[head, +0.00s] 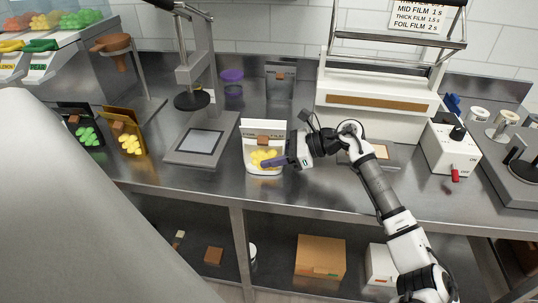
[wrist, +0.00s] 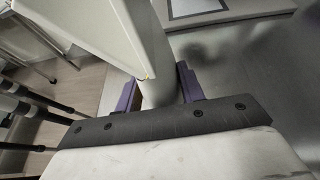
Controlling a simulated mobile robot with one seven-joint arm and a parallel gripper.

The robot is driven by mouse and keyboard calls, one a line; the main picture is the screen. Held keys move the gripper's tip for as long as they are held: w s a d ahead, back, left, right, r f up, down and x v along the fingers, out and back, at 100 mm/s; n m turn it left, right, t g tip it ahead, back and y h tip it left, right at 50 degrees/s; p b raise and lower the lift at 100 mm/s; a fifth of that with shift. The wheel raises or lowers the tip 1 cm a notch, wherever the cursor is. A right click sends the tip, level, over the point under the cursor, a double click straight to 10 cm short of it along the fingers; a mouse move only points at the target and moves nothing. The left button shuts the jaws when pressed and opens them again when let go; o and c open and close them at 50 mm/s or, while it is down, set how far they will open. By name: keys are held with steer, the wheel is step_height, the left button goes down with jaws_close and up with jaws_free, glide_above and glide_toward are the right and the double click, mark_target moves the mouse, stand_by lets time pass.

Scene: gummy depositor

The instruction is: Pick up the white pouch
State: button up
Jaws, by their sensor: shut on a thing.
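The white pouch (head: 250,156) stands upright near the counter's front edge, with a brown patch and yellow gummies showing in its front. My gripper (head: 283,162) reaches it from the right, with a purple finger across its lower front. In the wrist view the pouch (wrist: 130,35) is a pale sheet running up and left, and its lower part lies between the two purple fingers of my gripper (wrist: 158,88). The gripper is shut on the pouch. I cannot tell whether its base touches the counter.
A scale (head: 201,144) is left of the pouch; a black pouch (head: 78,118) and a gold pouch (head: 130,127) stand farther left. A grey pouch (head: 280,83) stands behind. A large white sealer (head: 375,112) and a control box (head: 450,150) are at right. A shelf holds boxes (head: 320,257) below.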

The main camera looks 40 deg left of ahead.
step_height(320, 180, up, 20)
steer(key=b, duration=0.4)
steer(key=shift+b, duration=0.3)
steer(key=shift+f, duration=0.1)
